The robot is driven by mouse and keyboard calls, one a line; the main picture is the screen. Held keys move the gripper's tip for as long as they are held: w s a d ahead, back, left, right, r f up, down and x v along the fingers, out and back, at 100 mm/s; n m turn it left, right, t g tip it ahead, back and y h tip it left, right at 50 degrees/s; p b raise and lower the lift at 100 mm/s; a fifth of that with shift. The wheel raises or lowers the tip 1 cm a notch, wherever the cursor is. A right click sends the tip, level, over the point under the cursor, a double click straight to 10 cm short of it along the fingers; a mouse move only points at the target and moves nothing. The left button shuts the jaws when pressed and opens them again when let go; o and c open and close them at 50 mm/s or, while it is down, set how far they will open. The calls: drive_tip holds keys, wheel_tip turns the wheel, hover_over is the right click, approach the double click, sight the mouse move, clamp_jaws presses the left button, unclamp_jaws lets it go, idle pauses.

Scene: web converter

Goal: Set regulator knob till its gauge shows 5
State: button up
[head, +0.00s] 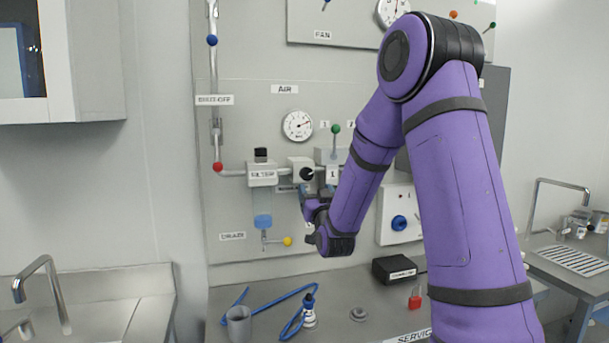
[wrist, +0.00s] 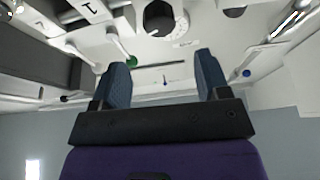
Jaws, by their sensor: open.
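The regulator knob (head: 307,174) is black and round, on the front of a pale block in the pipe line under the AIR label. It also shows in the wrist view as a black knob (wrist: 158,18) at the top edge, partly cut off. The white round gauge (head: 298,125) is above it; its needle points to the right, but its numbers are too small to read. My gripper (head: 308,194) is just below the knob in the head view, partly hidden by my wrist. In the wrist view my gripper (wrist: 163,64) is open and empty, with the knob beyond its fingertips.
A filter (head: 262,173) stands left of the regulator, with a yellow drain knob (head: 287,241) below. A green-tipped lever (head: 336,128) stands close on the right. The bench holds a grey cup (head: 238,325), a blue hose (head: 289,298) and a black box (head: 394,269).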

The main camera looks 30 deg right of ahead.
sight(308, 174)
drive_tip(key=x, duration=0.9)
drive_tip(key=shift+w+d, duration=0.1)
drive_tip(key=shift+w, duration=0.1)
drive_tip(key=c, duration=0.9)
drive_tip(key=shift+n, duration=0.6)
drive_tip(key=shift+n+y, duration=1.15)
drive_tip(key=shift+n, duration=0.9)
drive_tip(key=shift+n+y, duration=1.15)
drive_tip(key=shift+n, duration=1.2)
drive_tip(key=o, duration=0.9)
